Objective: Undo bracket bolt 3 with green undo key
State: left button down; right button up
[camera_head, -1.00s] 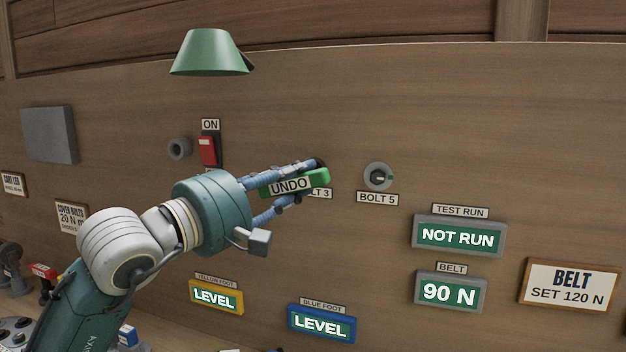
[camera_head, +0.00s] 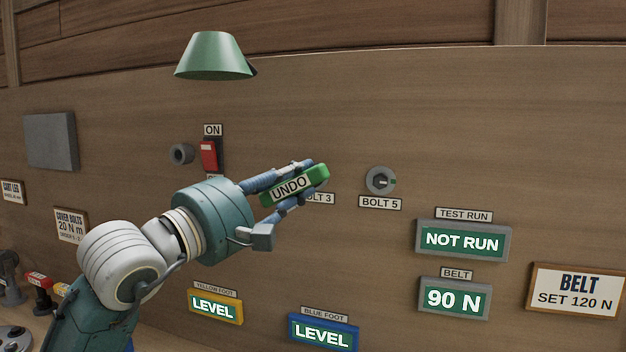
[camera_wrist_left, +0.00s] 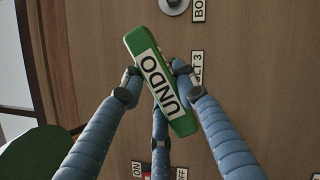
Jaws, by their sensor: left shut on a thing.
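The green undo key (camera_head: 318,173), a bar with a white UNDO label, is held in my left gripper (camera_head: 298,183) in front of the wooden panel. The gripper is shut on it; in the left wrist view the blue fingers (camera_wrist_left: 153,95) close around the green key (camera_wrist_left: 135,42). The bolt 3 label (camera_head: 320,198) shows partly behind the gripper, and also in the left wrist view (camera_wrist_left: 196,68). Bolt 3 itself is hidden behind the key and fingers. I cannot tell whether the key touches it. My right gripper is out of view.
Bolt 5 (camera_head: 381,181) sits in the panel just right of the key. A red switch (camera_head: 208,156) is behind and left of the gripper. A green lamp shade (camera_head: 214,57) hangs above. Display boxes (camera_head: 463,240) are at lower right.

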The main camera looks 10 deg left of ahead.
aim_at(288, 185)
pick_arm(q)
jog(key=shift+f+n+b, duration=0.2)
jog(key=shift+n+b, duration=0.2)
jog(key=shift+b, duration=0.05)
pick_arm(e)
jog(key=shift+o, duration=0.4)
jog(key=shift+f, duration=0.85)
pick_arm(q)
jog(key=shift+n+t+b, duration=0.4)
jog(key=shift+n, duration=0.1)
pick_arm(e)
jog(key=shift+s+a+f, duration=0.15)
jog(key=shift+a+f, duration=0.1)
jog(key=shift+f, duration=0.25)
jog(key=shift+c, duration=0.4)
pick_arm(q)
jog(key=shift+n+t+y+b, duration=0.3)
jog(key=shift+n+t+b, duration=0.2)
jog(key=shift+n+b, duration=0.65)
jog(key=shift+w+n, duration=0.1)
jog(key=shift+n, duration=0.45)
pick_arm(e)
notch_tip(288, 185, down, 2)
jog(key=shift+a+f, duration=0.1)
pick_arm(q)
jog(key=shift+s+a, duration=0.1)
jog(key=shift+s, duration=0.1)
